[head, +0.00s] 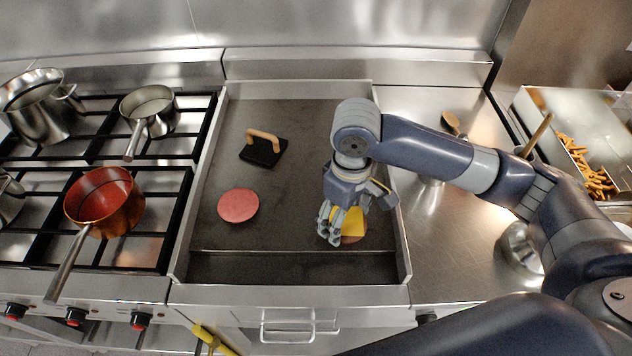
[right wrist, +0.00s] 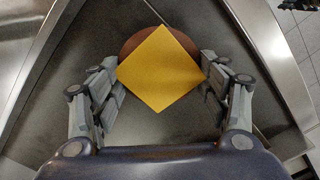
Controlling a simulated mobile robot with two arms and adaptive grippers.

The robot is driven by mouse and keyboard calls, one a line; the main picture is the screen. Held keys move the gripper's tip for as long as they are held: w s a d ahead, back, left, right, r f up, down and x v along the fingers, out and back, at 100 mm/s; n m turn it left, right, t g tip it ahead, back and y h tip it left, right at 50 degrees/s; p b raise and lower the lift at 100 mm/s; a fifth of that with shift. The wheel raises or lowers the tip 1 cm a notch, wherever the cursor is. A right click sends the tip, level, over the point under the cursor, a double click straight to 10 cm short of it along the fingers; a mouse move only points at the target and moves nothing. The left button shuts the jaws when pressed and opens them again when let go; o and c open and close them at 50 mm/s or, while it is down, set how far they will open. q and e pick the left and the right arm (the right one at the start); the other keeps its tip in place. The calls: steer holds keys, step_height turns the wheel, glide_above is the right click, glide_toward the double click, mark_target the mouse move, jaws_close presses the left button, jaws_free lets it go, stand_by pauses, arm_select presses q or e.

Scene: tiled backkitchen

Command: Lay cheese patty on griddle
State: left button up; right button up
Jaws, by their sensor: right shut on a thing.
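A brown patty (right wrist: 145,42) with a square yellow cheese slice (right wrist: 162,70) on top is between the fingers of my right gripper (right wrist: 162,80) in the right wrist view. The right gripper is shut on this cheese patty. In the head view the right gripper (head: 350,228) is low over the right side of the dark griddle (head: 290,200), and the cheese (head: 354,222) shows beside its fingers. I cannot tell whether the patty touches the griddle surface. My left gripper is not in view.
A pink raw patty (head: 238,205) and a black press with a wooden handle (head: 263,152) are on the griddle. A stove with a copper pan (head: 105,205) and steel pots (head: 40,108) stands left. Fries (head: 588,165) lie in a bin at right. The griddle's middle is clear.

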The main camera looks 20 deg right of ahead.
steer(key=w, duration=0.2)
steer(key=w+a+p, duration=0.1)
steer(key=w, duration=0.2)
steer(key=shift+w+f, duration=0.1)
steer(key=shift+w, duration=0.05)
glide_above(320, 200)
steer(key=shift+s+f+p, duration=0.2)
steer(key=shift+f+p, duration=0.15)
steer(key=shift+p, duration=0.1)
steer(key=shift+w, duration=0.25)
steer(key=shift+f, duration=0.15)
step_height(320, 200, down, 3)
steer(key=shift+p, duration=0.7)
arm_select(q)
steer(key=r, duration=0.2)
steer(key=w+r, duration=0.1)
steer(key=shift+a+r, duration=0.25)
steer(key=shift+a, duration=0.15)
arm_select(e)
steer(key=shift+f, duration=0.15)
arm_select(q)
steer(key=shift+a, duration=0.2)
arm_select(e)
steer(key=o, duration=1.1)
steer(key=shift+f, duration=0.15)
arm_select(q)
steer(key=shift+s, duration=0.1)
